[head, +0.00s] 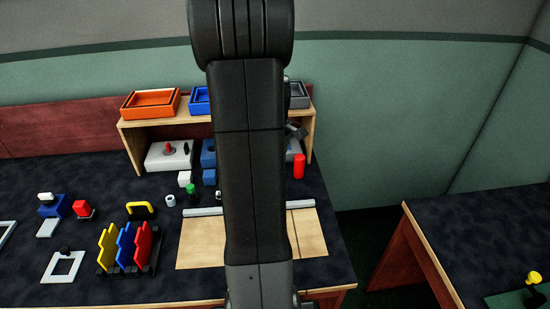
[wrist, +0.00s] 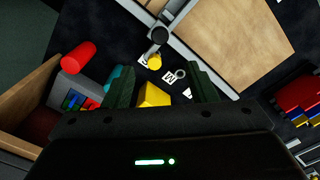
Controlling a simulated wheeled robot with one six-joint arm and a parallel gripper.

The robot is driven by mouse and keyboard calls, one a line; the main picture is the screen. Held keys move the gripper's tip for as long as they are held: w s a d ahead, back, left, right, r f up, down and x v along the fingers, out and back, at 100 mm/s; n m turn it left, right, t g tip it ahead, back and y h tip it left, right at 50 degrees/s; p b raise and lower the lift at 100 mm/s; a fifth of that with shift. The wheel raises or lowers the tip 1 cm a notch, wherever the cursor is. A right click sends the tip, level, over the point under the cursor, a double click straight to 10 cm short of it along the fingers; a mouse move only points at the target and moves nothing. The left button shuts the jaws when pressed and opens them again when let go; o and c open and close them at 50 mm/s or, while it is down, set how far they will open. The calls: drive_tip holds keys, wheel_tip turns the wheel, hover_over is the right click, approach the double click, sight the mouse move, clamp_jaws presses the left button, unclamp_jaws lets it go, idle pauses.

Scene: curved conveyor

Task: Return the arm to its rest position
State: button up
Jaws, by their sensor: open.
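My dark arm (head: 252,160) rises through the middle of the head view and hides part of the table and shelf. My gripper (wrist: 160,78) shows in the wrist view with its two dark fingers spread apart. It is open, above the table close to the shelf. A yellow block (wrist: 152,96) shows between the fingers, partly hidden by the gripper body; I see no finger closed on it. A teal piece (wrist: 116,76) shows beside the left finger.
A wooden shelf (head: 133,146) carries an orange tray (head: 151,103) and other trays. A red cylinder (head: 299,166) stands at its right end. Yellow, blue and red plates stand in a black rack (head: 126,267). A tan board (head: 203,242) lies in front. A second table (head: 470,230) is across a gap.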

idle(0.3)
wheel_tip(320, 180, down, 14)
drive_tip(key=shift+r, duration=0.1)
drive_tip(key=shift+d, duration=0.45)
drive_tip(key=shift+a, duration=0.1)
